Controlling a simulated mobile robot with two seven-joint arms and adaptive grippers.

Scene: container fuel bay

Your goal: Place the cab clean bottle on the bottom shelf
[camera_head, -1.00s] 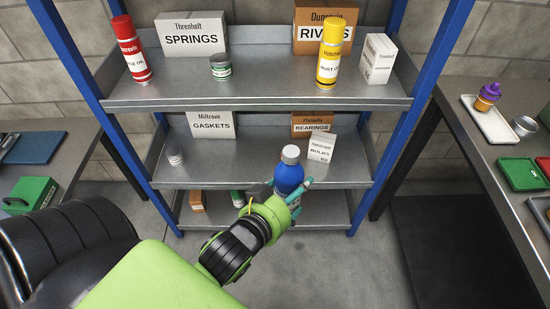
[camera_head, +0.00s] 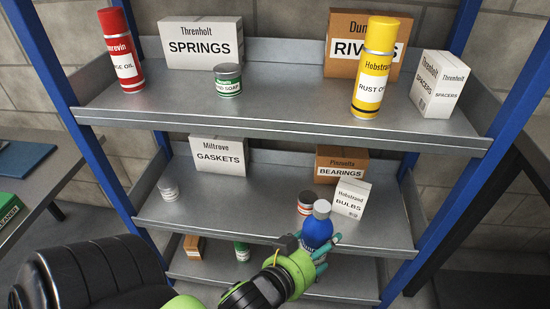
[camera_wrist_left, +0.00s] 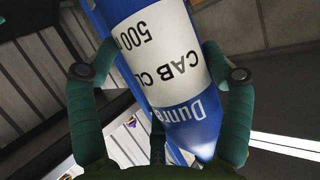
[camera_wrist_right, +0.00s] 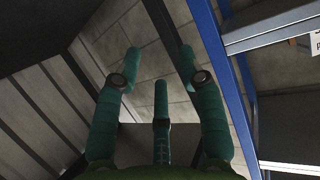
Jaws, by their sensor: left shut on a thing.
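The cab clean bottle (camera_head: 316,233) is blue with a grey cap and a white label. My left gripper (camera_head: 310,262) is shut on it and holds it upright in front of the shelf unit, near the middle shelf's front edge. In the left wrist view the bottle (camera_wrist_left: 170,70) sits between the green fingers (camera_wrist_left: 158,85). The bottom shelf (camera_head: 340,284) is partly hidden by my left arm and the middle shelf. My right gripper (camera_wrist_right: 160,85) shows only in its own wrist view, with fingers apart and nothing between them.
The bottom shelf holds a small brown box (camera_head: 193,246) and a green can (camera_head: 242,251) at left. The middle shelf (camera_head: 240,218) holds cans and boxes, including the bulbs box (camera_head: 350,198). Blue posts (camera_head: 97,165) bound the unit. The bottom shelf's right part looks clear.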

